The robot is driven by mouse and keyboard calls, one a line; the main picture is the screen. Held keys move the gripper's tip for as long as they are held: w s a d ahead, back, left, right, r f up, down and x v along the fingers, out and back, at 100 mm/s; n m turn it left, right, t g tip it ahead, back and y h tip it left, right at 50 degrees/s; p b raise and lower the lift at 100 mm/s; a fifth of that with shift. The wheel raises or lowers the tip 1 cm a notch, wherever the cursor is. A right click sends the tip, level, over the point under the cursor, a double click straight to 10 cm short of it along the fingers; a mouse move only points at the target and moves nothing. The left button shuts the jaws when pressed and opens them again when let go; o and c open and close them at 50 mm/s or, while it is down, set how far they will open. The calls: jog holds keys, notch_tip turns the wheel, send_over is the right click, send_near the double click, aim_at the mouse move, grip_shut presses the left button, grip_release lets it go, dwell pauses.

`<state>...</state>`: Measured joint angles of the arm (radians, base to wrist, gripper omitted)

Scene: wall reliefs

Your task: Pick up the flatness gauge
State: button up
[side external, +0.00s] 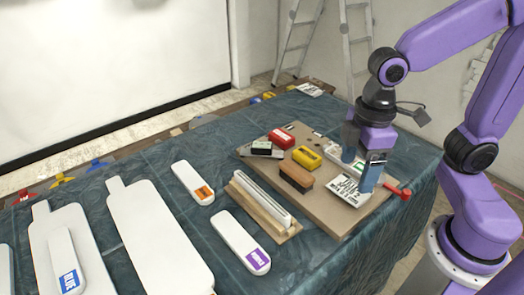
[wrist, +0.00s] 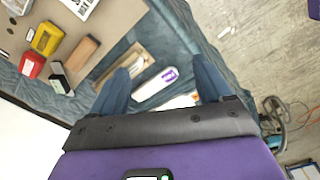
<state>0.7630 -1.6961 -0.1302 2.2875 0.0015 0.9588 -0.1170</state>
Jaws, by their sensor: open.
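No thing is plainly marked as the flatness gauge. A long white bar (side external: 262,198) on a wooden rest (side external: 270,218) looks most like it, lying at the near-left edge of the brown board. In the wrist view the wooden rest (wrist: 125,66) shows partly behind the left finger. My gripper (side external: 360,168) is open and empty, above the right part of the board, to the right of the bar. In the wrist view the two fingers of my gripper (wrist: 160,72) stand wide apart, with a purple-labelled white paddle (wrist: 156,86) visible far beyond them.
White paddles (side external: 160,240) lie on the blue cloth (side external: 310,262) at left.

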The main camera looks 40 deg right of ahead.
jog(key=w+a, duration=0.3)
jog(key=w, duration=0.7)
jog(key=m, duration=0.3)
send_over(262, 144)
notch_tip(262, 144, down, 6)
jog(key=f, duration=1.1)
jog(key=shift+s, duration=0.3)
jog(key=shift+w+a+f, duration=0.1)
jog(key=shift+f, duration=1.5)
jog(key=shift+w+f, duration=0.1)
jog(key=shift+f, duration=1.45)
jog(key=c, duration=1.1)
